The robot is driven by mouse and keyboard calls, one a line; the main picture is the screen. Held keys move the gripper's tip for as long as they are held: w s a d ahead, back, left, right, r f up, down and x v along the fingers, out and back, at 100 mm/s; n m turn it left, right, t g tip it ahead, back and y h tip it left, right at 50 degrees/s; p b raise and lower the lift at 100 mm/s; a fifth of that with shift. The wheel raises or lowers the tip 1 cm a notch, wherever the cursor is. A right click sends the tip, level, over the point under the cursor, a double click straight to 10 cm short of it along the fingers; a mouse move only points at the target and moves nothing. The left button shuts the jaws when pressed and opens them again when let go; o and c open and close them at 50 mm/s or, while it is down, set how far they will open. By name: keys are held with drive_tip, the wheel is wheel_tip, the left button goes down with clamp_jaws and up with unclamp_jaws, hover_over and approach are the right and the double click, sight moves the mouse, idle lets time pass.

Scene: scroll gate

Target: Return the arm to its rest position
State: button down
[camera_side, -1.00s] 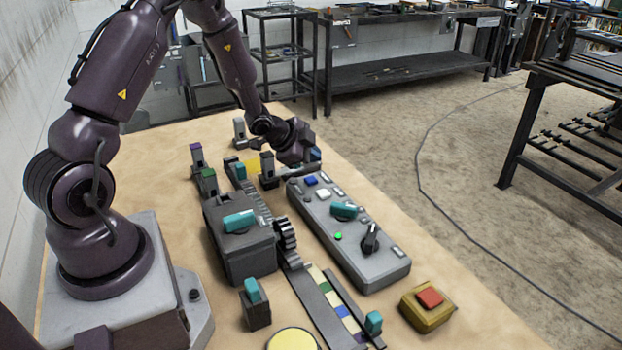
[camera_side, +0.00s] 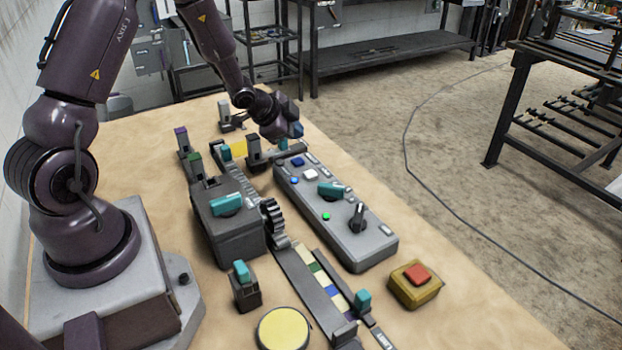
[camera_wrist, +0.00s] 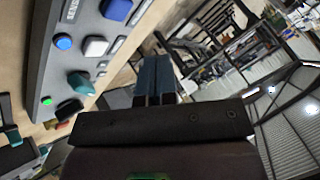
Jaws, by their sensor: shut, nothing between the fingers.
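My gripper (camera_side: 296,130) hangs above the far end of the grey control panel (camera_side: 345,225) in the side view, with its fingers together and nothing between them. The arm reaches out over the bench and is bent down at the wrist. In the wrist view the blue-grey fingers (camera_wrist: 154,78) are side by side, pointing away past the panel (camera_wrist: 62,20). The gripper appears clear of the panel's buttons, though the exact gap is hard to judge.
The panel has a blue button (camera_side: 297,162), a white button (camera_side: 310,174), a teal knob (camera_side: 330,190) and a black switch (camera_side: 357,217). Left of it stand a geared box (camera_side: 228,240) and upright posts (camera_side: 183,143). A red-topped yellow box (camera_side: 415,285) sits at front right.

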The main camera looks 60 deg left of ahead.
drive_tip(key=s+g, duration=0.1)
drive_tip(key=s+f+n, duration=0.1)
drive_tip(key=s+n+g, duration=0.1)
drive_tip(key=shift+s+a+f+g+y, duration=0.25)
drive_tip(key=shift+s+a+g+y, duration=0.05)
drive_tip(key=shift+s+y, duration=0.1)
drive_tip(key=s+d+r+n+h, duration=0.1)
drive_tip(key=s+d+r+n, duration=0.1)
drive_tip(key=s+d+r, duration=0.7)
drive_tip(key=s+d+r+n+h, duration=0.1)
drive_tip(key=s+d+r+n, duration=0.2)
drive_tip(key=s+d+r, duration=0.6)
wheel_tip(320, 180, up, 7)
drive_tip(key=shift+s+d+f, duration=0.15)
drive_tip(key=shift+s+d, duration=0.1)
drive_tip(key=shift+d, duration=0.7)
idle(1.1)
